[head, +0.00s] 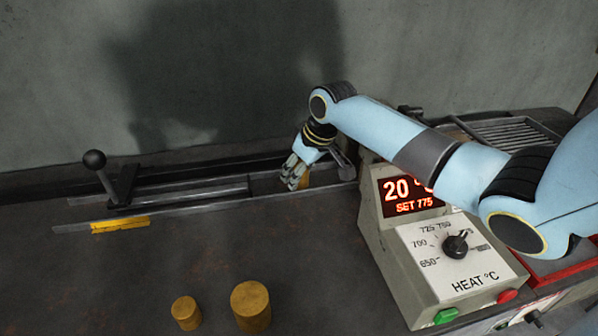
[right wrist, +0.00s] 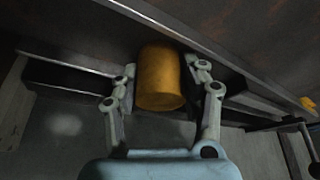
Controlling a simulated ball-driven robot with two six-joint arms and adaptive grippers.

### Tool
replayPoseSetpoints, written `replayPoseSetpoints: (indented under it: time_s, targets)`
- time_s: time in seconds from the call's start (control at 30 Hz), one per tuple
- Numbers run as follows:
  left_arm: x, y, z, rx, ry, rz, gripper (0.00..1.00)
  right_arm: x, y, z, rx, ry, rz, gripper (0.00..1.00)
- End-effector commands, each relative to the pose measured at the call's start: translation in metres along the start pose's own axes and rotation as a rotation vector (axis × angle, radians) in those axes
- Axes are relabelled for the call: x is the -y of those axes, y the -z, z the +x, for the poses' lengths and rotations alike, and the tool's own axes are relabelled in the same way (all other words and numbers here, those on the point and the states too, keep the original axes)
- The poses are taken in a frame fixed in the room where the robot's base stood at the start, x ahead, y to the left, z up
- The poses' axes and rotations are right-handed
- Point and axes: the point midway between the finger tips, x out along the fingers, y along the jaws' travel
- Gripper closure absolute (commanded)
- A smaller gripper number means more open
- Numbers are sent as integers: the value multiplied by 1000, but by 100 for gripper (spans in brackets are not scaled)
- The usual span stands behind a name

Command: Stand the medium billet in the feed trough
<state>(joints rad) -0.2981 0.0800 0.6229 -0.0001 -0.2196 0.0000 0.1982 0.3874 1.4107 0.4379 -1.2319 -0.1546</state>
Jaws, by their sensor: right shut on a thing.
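My right gripper (head: 295,181) is over the right end of the feed trough (head: 215,190), beside the heater box. It is shut on a brass-coloured cylinder, which I take as the medium billet (head: 305,180). In the right wrist view the billet (right wrist: 160,78) sits between the two fingers of the gripper (right wrist: 163,82), with trough walls close around it. The fingers hide much of the billet in the head view. I cannot tell whether its base touches the trough floor. My left gripper is not in view.
A small billet (head: 186,313) and a larger billet (head: 251,306) stand on the bench in front. A black-knobbed lever (head: 95,160) and a yellow strip (head: 120,225) are at the trough's left. The heater box (head: 440,255) stands close right of the gripper.

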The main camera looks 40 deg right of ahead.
Motion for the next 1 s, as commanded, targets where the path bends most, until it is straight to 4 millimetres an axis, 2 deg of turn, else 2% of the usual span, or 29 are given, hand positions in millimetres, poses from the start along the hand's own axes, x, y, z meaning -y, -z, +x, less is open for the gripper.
replayPoseSetpoints:
  time_s: [0.33,0.37,0.43,0.77,0.87,1.0]
  targets:
    - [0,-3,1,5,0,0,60,0,1,1,-5,-1,-1,100]
    - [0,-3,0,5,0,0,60,0,0,2,-2,0,-1,55]
    - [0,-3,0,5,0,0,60,0,0,2,-2,0,-1,48]
    - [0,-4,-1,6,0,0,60,0,1,-3,-2,-1,-1,48]
    - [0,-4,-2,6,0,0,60,-1,1,-16,-3,-2,-2,48]
    - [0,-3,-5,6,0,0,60,-2,1,-48,-4,-4,-4,48]
